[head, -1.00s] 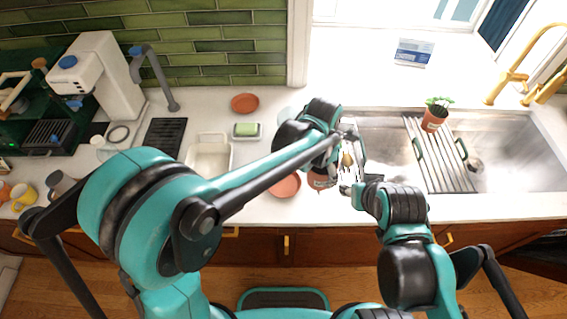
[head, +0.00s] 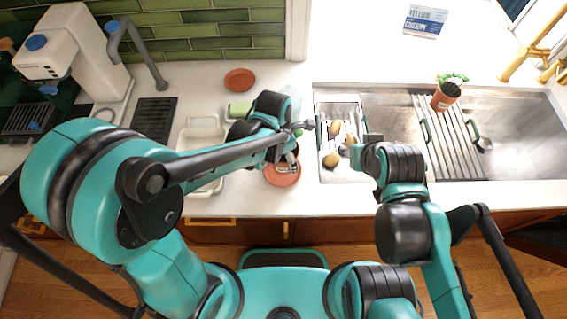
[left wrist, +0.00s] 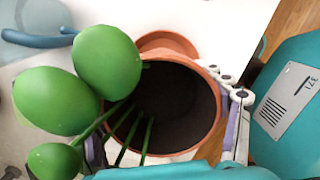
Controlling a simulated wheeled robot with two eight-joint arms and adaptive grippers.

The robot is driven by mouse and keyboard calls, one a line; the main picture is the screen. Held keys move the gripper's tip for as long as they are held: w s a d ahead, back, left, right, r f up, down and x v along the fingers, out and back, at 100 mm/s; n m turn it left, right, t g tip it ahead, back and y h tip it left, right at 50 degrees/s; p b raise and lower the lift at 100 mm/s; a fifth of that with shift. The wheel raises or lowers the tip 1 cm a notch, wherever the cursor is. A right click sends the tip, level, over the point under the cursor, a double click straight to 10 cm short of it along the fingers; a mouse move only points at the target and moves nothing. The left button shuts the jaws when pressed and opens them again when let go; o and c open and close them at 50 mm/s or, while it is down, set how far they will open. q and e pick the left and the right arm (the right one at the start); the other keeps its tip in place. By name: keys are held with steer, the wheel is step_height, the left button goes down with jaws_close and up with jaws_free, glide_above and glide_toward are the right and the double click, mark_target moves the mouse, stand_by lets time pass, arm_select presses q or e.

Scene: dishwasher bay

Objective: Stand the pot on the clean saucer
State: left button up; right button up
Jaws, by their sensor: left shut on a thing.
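My left gripper (head: 290,145) is shut on a terracotta pot. The left wrist view shows the pot (left wrist: 172,105) from above, with dark soil and large green leaves (left wrist: 108,62) leaning out to the left. A terracotta saucer (head: 283,176) lies on the counter below the left gripper; part of a saucer (left wrist: 165,42) shows past the pot's rim. The arm hides most of the pot in the head view, so I cannot tell whether it touches the saucer. A second saucer (head: 240,79) lies farther back, empty. My right gripper (head: 358,145) is over the sink's left side, its opening unclear.
A rack (head: 333,112) with several brown roundish things stands at the sink's left. A white tray (head: 203,135) and a green sponge (head: 240,109) lie left of the left gripper.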

arm_select(q)
steer(key=shift+s+a+f, duration=0.1)
steer(key=shift+a+f, duration=0.1)
steer(key=shift+f+b, duration=0.65)
steer(key=shift+f, duration=1.3)
steer(key=shift+f, duration=0.15)
steer(key=o, duration=1.5)
